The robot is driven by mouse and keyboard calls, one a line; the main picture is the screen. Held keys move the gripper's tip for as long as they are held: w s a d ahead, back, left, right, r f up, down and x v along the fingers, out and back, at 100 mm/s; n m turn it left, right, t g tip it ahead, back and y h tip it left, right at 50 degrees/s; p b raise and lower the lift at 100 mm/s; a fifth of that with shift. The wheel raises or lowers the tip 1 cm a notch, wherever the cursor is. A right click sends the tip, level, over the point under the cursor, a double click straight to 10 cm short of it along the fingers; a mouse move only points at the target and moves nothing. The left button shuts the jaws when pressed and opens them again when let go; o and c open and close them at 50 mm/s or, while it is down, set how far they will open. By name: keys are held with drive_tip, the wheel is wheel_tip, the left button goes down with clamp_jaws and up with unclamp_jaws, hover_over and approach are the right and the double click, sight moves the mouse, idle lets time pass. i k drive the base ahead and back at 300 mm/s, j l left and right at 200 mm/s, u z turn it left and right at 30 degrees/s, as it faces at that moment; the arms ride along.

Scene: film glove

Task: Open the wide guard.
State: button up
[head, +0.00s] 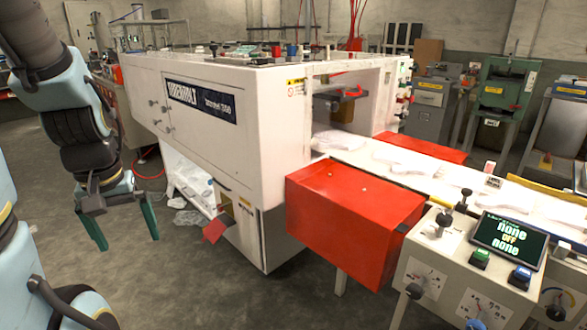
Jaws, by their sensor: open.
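The white machine (230,140) has a long, wide white front panel (225,125) with a dark name label. I take this panel as the wide guard; it looks closed, lying flat in the machine's side. Small dark knobs (155,103) sit near its left end. My gripper (128,241) hangs left of the machine, pointing down, with its two green fingers apart and nothing between them. It is apart from the panel and lower than the knobs.
A red box-shaped cover (352,218) juts out at the machine's right end, beside a white conveyor (400,165). A control console (470,265) with a screen stands at front right. A small red flap (215,230) sticks out low. Grey floor (190,285) is clear in front.

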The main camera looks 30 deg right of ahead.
sight(384, 204)
drive_tip(key=z, duration=1.25)
drive_tip(key=i+j+u, duration=0.25)
drive_tip(key=i, duration=0.3)
drive_tip(key=k+l, duration=0.05)
drive_tip(key=l, duration=0.05)
